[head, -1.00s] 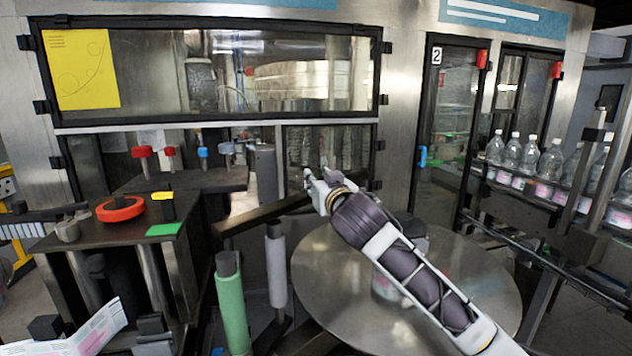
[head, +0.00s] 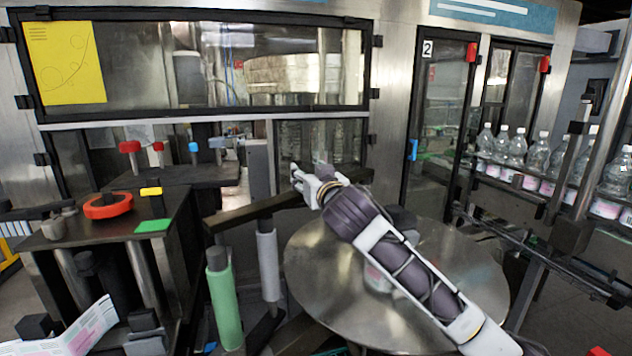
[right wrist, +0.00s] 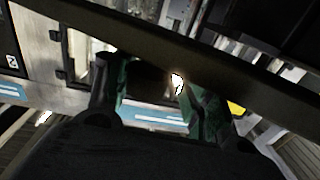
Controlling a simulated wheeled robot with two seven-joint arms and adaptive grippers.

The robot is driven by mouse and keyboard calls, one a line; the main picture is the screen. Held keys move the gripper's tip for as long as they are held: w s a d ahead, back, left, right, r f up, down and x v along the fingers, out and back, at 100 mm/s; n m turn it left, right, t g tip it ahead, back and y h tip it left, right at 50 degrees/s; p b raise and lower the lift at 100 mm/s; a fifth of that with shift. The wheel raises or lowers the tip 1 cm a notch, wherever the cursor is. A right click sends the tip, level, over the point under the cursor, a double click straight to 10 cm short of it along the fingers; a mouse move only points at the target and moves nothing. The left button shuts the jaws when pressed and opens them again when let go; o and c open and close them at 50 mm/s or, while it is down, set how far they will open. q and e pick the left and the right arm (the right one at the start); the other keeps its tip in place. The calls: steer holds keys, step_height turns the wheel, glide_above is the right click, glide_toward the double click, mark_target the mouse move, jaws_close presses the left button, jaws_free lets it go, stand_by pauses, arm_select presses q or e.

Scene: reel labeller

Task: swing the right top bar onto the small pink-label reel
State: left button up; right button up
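The right top bar (head: 240,215) is a long dark bar. It slants across the middle of the head view, above the turntable's left side. My right gripper (head: 299,182) is at the bar, toward its right part; contact cannot be told. In the right wrist view the bar (right wrist: 235,72) crosses diagonally at the fingertips. The gripper's two green-padded fingers (right wrist: 155,98) stand apart with a gap between them. The small pink-label reel (head: 376,278) sits on the round steel turntable, mostly hidden behind my right forearm. My left gripper is out of view.
The steel turntable (head: 318,300) lies below my right arm. A green roller (head: 224,305) and a grey roller (head: 268,265) stand left of it. A dark table (head: 70,235) with a red ring is at left. Bottles (head: 516,150) line the right conveyor.

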steer(key=shift+s, duration=0.15)
steer(key=v, duration=1.1)
steer(key=shift+s, duration=0.3)
steer(key=shift+d+f, duration=0.1)
stand_by(0.3)
